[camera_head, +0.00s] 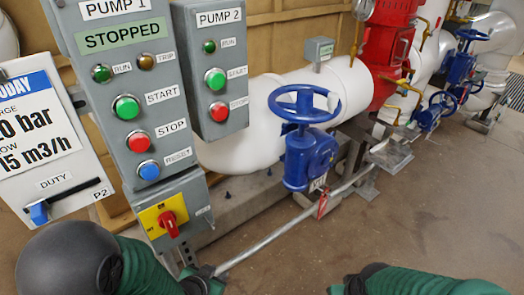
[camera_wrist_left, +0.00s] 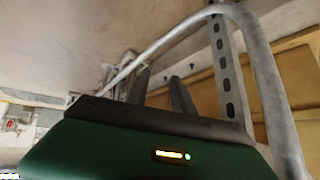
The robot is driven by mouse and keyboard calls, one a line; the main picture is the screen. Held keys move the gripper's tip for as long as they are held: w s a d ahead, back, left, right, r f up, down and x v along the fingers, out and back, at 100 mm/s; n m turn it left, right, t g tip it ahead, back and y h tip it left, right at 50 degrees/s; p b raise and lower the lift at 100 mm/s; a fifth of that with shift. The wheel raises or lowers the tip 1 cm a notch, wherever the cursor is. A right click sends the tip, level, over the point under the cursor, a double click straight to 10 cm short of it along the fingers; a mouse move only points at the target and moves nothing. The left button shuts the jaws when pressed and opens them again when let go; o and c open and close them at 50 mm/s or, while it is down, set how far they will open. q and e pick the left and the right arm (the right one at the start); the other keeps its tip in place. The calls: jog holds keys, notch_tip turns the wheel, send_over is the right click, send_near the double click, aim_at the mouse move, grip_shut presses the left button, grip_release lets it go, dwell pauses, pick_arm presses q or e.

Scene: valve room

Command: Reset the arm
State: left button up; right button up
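My left arm comes in at the bottom left of the head view, and its dark gripper (camera_head: 203,281) shows small at the bottom edge, below the Pump 1 panel. In the left wrist view the two dark fingers of the left gripper (camera_wrist_left: 161,85) stand apart with nothing seen between them. A grey metal pipe (camera_wrist_left: 262,60) curves past the fingers in that view; I cannot tell the distance. My right arm (camera_head: 425,281) shows only as a green and dark part at the bottom right of the head view. Its gripper is out of sight.
The Pump 1 panel (camera_head: 124,60) reads STOPPED, with a red and yellow switch (camera_head: 167,222) below. The Pump 2 panel (camera_head: 222,105) stands beside it. A blue handwheel valve (camera_head: 308,150) sits on a white pipe. A thin grey rail (camera_head: 268,240) runs low. The floor (camera_head: 440,220) at right is clear.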

pick_arm(q)
jog(key=s+a+r+n+g+y, duration=0.2)
jog(key=s+a+r+n+g, duration=0.4)
jog(key=s, duration=0.5)
notch_tip(320, 180, up, 20)
jog(key=m+p, duration=0.1)
jog(key=p, duration=2)
jog(key=shift+w+a+r+t, duration=0.2)
jog(key=shift+w+a+t, duration=0.1)
jog(key=shift+a+t, duration=0.1)
dwell(3.5)
